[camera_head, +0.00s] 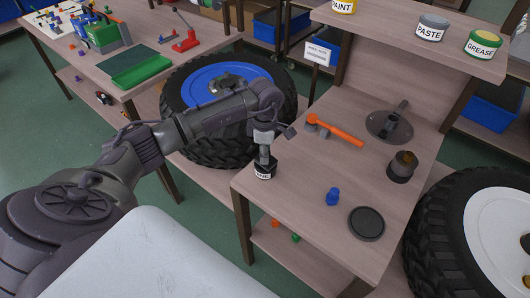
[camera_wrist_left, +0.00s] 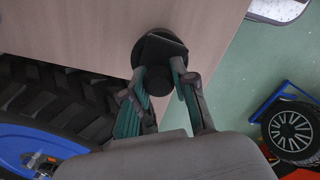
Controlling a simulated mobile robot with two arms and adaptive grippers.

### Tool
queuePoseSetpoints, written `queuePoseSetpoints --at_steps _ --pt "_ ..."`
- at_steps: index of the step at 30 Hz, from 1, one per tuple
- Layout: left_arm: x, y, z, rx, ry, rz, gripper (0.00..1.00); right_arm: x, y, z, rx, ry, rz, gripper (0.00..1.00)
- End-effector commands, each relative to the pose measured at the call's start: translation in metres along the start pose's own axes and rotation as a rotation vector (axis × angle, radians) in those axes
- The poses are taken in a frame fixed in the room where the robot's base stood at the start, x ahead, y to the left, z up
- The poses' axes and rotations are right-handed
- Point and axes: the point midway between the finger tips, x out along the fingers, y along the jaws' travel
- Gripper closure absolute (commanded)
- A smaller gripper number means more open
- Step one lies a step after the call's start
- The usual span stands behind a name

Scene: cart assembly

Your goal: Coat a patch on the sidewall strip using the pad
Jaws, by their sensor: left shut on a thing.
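My left gripper (camera_head: 265,148) hangs at the near left corner of the wooden workbench. It is shut on the knob of a small black round piece (camera_head: 265,171) with a white label, likely the pad; its lettering is too small to read. In the left wrist view, the fingers (camera_wrist_left: 165,82) close around this dark knob, and a wider black disc (camera_wrist_left: 150,45) shows beyond it, over the bench top. I cannot tell whether the disc touches the bench. Tyres with black sidewalls show, one with a blue hub (camera_head: 228,85), but I cannot pick out a separate sidewall strip. My right gripper is out of view.
The bench holds an orange-handled tool (camera_head: 337,132), a metal round stand (camera_head: 390,126), a dark brown-topped jar (camera_head: 402,167), a blue piece (camera_head: 333,197) and a black disc (camera_head: 367,223). A white-hubbed tyre (camera_head: 480,235) stands at right. Paste (camera_head: 432,28) and grease (camera_head: 482,44) tins sit on the shelf.

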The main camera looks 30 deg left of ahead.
Motion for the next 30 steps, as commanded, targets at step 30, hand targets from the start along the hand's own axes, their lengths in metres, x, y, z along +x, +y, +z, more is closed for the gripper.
queuePoseSetpoints --at_steps 30 --pt "-0.07 0.0 0.0 0.0 0.001 -0.001 1.0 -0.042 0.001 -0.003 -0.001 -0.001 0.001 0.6"
